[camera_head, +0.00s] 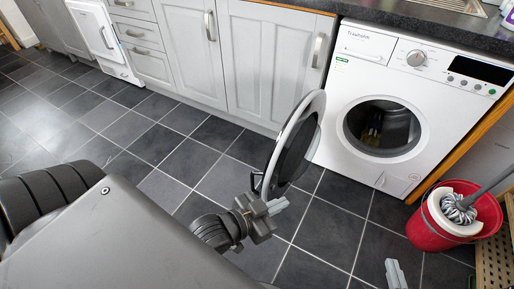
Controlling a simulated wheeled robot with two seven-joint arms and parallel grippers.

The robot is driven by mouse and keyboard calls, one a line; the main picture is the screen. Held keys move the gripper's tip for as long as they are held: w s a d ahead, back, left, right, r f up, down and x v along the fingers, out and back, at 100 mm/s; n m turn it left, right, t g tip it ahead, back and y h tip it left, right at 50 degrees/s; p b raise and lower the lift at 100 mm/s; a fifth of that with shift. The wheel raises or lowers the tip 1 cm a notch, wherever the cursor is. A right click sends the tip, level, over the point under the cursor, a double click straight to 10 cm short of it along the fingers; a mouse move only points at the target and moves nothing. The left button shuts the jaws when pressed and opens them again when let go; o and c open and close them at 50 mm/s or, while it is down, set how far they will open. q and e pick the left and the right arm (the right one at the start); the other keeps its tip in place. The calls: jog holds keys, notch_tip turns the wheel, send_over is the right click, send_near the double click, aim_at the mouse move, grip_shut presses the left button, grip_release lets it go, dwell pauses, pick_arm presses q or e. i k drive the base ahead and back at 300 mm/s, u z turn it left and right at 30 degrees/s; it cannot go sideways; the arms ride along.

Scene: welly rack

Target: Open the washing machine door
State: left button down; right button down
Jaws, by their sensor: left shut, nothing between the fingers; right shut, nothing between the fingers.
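The white washing machine (355,75) stands under the worktop at the right. Its round door (318,112) is open, swung out to the left and seen nearly edge-on, with dark glass in a pale rim. The round drum opening (382,127) is uncovered, and something yellowish shows dimly inside. My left gripper (278,206) is shut and empty, just below the door's lower edge; I cannot tell if it touches the door. My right gripper (395,273) shows only as grey fingertips at the bottom edge, shut and empty, over the floor in front of the machine.
Grey cupboards (265,60) line the wall to the left. The dark tiled floor (160,140) is clear in front of them.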

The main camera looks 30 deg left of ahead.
aim_at(294, 142)
jog(key=u, duration=1.85)
jog(key=k, duration=1.15)
jog(key=z, duration=1.8)
jog(key=i, duration=0.5)
jog(key=u, duration=0.05)
